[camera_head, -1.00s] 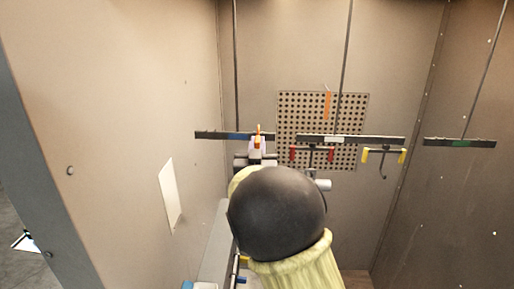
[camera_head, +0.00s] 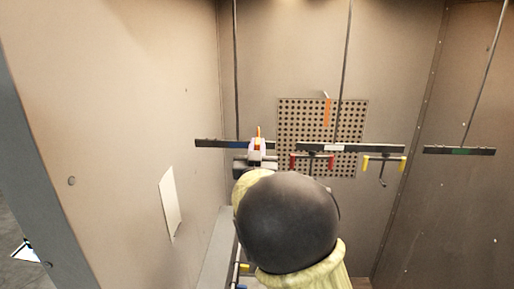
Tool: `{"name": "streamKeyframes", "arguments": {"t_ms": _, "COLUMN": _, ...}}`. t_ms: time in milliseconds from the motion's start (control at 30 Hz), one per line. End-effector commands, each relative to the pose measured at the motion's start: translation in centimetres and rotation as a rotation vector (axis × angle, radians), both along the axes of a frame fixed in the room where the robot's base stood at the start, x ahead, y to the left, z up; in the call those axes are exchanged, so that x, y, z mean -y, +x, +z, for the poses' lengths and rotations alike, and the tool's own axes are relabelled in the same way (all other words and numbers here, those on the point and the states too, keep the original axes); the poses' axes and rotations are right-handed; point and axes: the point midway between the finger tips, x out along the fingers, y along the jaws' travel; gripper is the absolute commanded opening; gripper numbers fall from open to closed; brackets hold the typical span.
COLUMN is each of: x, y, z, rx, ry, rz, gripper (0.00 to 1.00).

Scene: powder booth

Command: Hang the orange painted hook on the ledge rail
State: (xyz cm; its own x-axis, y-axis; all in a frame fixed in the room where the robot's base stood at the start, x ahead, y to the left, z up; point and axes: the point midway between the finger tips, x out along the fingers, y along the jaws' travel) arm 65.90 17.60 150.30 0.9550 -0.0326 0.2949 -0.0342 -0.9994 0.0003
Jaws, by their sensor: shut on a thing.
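My gripper (camera_head: 257,148) is small in the head view, in front of the left hanging rail (camera_head: 218,143), which bears a blue mark. It is shut on a narrow orange piece (camera_head: 258,132), seemingly the painted hook, whose tip stands up above the rail line. The hook's lower part is hidden by the fingers. I cannot tell whether it touches the rail. A middle rail (camera_head: 370,148) with a white mark and a right rail (camera_head: 470,151) with a green mark hang alongside. None is labelled as the ledge rail.
A red-ended hanger (camera_head: 294,162) and a yellow-ended hanger (camera_head: 401,164) hang at the middle rail. A perforated panel (camera_head: 345,165) with an orange strip (camera_head: 327,113) is on the back wall. The left wall (camera_head: 110,120) is close. My arm hides the lower middle.

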Motion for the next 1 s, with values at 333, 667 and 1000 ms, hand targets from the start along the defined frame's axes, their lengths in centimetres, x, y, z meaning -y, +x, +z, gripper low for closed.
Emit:
{"name": "streamKeyframes", "arguments": {"t_ms": 333, "x": -0.1, "y": -2.3, "z": -0.1, "rx": 0.001, "ry": 0.002, "rz": 0.002, "gripper": 0.0}}
{"name": "streamKeyframes", "arguments": {"t_ms": 667, "x": -0.2, "y": -4.4, "z": 0.0, "rx": 0.002, "ry": 0.002, "rz": 0.001, "gripper": 0.0}}
{"name": "streamKeyframes", "arguments": {"t_ms": 1000, "x": -0.3, "y": -6.6, "z": 0.0, "rx": 0.0, "ry": 0.002, "rz": 0.002, "gripper": 0.0}}
